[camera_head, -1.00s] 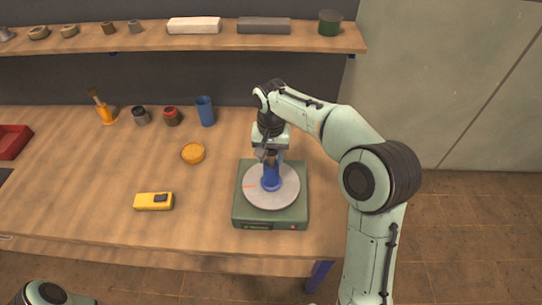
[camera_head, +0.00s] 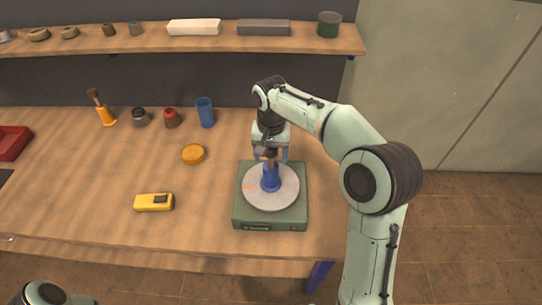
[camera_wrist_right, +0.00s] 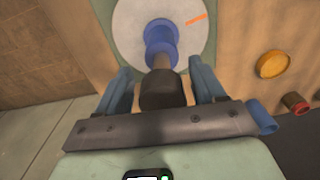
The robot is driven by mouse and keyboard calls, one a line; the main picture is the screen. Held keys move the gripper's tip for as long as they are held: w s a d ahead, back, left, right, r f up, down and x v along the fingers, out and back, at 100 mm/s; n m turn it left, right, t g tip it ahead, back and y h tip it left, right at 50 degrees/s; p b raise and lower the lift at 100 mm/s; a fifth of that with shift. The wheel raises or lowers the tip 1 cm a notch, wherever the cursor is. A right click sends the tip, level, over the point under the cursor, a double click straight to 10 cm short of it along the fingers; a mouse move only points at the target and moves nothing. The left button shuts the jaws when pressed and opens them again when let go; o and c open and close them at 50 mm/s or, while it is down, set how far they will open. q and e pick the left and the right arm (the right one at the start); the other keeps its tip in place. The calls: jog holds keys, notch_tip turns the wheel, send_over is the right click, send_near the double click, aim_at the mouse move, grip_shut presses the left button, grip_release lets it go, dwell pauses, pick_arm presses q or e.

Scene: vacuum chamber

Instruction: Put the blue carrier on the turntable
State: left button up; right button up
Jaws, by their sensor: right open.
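The blue carrier (camera_head: 270,181) stands upright on the grey disc of the turntable (camera_head: 290,196), near its middle. Its blue flanged body also shows in the wrist view (camera_wrist_right: 161,47), with a dark knob at its near end. My right gripper (camera_head: 271,157) is just above the carrier, its fingers around the knob at the top. In the wrist view the fingers of this gripper (camera_wrist_right: 162,85) are spread, with a gap on each side of the knob. My left gripper is out of view.
On the bench stand a blue cup (camera_head: 205,112), an orange disc (camera_head: 193,154), a yellow device (camera_head: 153,202), a brush in an orange holder (camera_head: 105,114) and two small jars. A red tray (camera_head: 12,141) is at far left. A loaded shelf (camera_head: 200,42) runs behind.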

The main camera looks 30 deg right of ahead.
jog(key=r, duration=0.5)
jog(key=r+p, duration=0.1)
jog(key=r, duration=0.4)
jog(key=shift+w, duration=0.2)
jog(key=shift+s+r, duration=0.2)
jog(key=shift+r, duration=0.15)
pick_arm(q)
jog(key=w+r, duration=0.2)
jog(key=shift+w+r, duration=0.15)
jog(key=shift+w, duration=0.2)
pick_arm(e)
jog(key=shift+f, duration=0.1)
